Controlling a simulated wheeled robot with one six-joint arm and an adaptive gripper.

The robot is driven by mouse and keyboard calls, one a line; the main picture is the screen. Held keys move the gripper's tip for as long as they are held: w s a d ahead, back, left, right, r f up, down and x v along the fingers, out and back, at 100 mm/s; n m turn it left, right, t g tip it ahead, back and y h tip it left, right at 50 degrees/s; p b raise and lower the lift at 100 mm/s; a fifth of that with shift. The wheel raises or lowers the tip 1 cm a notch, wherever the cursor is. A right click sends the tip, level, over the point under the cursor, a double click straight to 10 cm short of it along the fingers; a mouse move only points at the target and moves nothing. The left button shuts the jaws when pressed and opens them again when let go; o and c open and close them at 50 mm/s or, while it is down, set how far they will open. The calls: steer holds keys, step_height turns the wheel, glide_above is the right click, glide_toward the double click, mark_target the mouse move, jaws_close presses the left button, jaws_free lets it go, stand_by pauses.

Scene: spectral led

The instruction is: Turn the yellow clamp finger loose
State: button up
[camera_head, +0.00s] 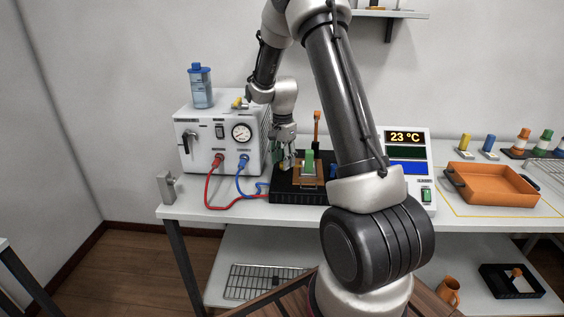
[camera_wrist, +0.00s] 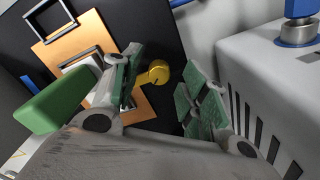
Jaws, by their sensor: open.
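The yellow clamp finger (camera_wrist: 156,74) shows in the wrist view as a round knob with a short arm, beside a copper-coloured plate (camera_wrist: 92,22) on the black base (camera_wrist: 150,25). My gripper (camera_wrist: 160,92) is open, with its green-padded fingers on either side of the yellow finger. The left pad is close to the clamp's short arm; I cannot tell whether they touch. In the head view my gripper (camera_head: 288,160) is low over the left part of the black base (camera_head: 300,197), largely hiding the clamp.
A green block (camera_wrist: 50,103) stands close beside my left finger; it also shows in the head view (camera_head: 309,161). The white chiller box (camera_head: 205,150) with red and blue hoses stands left. A display unit (camera_head: 408,160) and orange tray (camera_head: 490,186) are right.

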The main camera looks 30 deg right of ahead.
steer(key=shift+f, duration=0.55)
jaws_close()
